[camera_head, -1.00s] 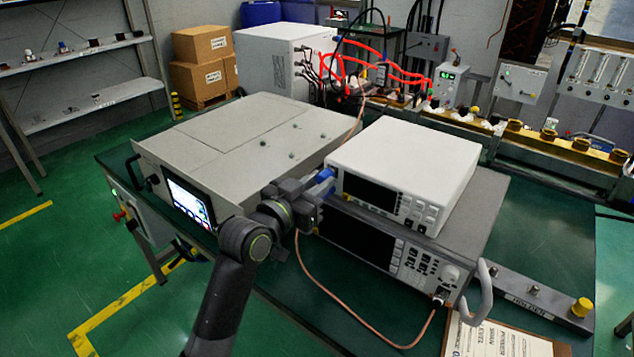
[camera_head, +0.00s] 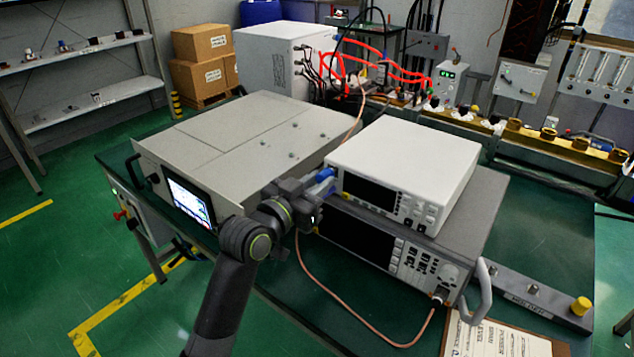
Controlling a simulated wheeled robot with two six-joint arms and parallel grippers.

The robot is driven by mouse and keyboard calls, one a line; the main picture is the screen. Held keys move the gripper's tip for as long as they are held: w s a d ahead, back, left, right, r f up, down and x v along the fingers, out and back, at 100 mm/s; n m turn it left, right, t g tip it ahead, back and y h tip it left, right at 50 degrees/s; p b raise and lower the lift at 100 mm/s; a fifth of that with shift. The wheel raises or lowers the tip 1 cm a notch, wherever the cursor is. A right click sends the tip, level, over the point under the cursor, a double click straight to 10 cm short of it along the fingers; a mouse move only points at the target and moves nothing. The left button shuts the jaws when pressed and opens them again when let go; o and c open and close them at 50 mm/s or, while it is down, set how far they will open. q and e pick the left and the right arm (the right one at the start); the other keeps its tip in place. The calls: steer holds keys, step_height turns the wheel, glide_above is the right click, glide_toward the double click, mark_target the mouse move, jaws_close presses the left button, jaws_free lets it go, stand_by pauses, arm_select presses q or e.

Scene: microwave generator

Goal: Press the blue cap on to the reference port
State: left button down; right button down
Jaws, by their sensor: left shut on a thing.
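My left gripper (camera_head: 320,187) is shut on the blue cap (camera_head: 322,174), which shows as a small blue piece between the fingers. The cap is at the left end of the front face of the white instrument (camera_head: 410,160), close against it. The reference port is hidden behind the cap and fingers, so I cannot tell whether the cap is seated on it. My right gripper is not in view.
The white instrument stands on a larger grey instrument (camera_head: 485,215). A copper-coloured cable (camera_head: 340,305) loops in front of it. A large grey cabinet with a screen (camera_head: 188,202) stands to the left. A rail with a yellow cap (camera_head: 581,306) lies at right.

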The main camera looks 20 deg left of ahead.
arm_select(q)
steer(key=shift+w+d, duration=0.15)
steer(key=shift+w, duration=0.3)
steer(key=c, duration=1.1)
jaws_free()
steer(key=shift+c, duration=0.2)
steer(key=shift+s, duration=0.2)
steer(key=v, duration=1.7)
